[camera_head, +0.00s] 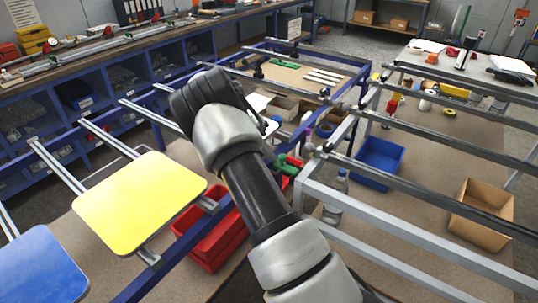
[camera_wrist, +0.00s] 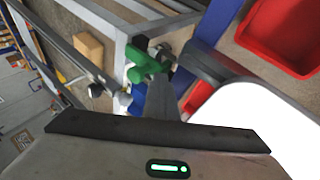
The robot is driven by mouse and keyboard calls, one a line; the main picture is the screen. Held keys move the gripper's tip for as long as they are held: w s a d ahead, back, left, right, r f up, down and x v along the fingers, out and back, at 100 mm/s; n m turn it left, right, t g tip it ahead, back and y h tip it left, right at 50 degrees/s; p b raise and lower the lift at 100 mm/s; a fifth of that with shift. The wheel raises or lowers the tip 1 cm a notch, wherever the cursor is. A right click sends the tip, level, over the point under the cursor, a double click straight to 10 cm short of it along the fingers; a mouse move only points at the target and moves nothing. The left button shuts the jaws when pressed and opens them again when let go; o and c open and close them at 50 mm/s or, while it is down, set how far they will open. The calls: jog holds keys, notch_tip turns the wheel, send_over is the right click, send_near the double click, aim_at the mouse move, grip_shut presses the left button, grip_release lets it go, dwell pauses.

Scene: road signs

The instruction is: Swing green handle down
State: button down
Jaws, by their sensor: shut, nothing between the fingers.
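The green handle (camera_wrist: 146,64) shows in the wrist view, on a clamp at the corner of a metal frame. In the head view the green handle (camera_head: 289,160) shows just right of my arm, beside the frame rails and partly covered. My gripper (camera_wrist: 161,82) is shut and empty in the wrist view, its grey fingers pointing at the handle. The fingertips appear very close to the handle's lower edge; whether they touch I cannot tell. In the head view my arm hides most of the gripper.
A yellow panel (camera_head: 140,203) and a blue panel (camera_head: 40,267) lie on rails at left. A red bin (camera_head: 212,243) stands below my arm. A blue bin (camera_head: 378,163) and a cardboard box (camera_head: 482,214) stand at right beyond grey rails. A white panel (camera_wrist: 262,125) is close beside the fingers.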

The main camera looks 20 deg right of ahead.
jog(key=shift+a+f, duration=0.15)
jog(key=shift+f, duration=0.05)
jog(key=shift+w+a+r, duration=0.15)
jog(key=shift+r, duration=0.1)
jog(key=v, duration=1.7)
jog(key=shift+r+p, duration=0.1)
jog(key=shift+p, duration=0.2)
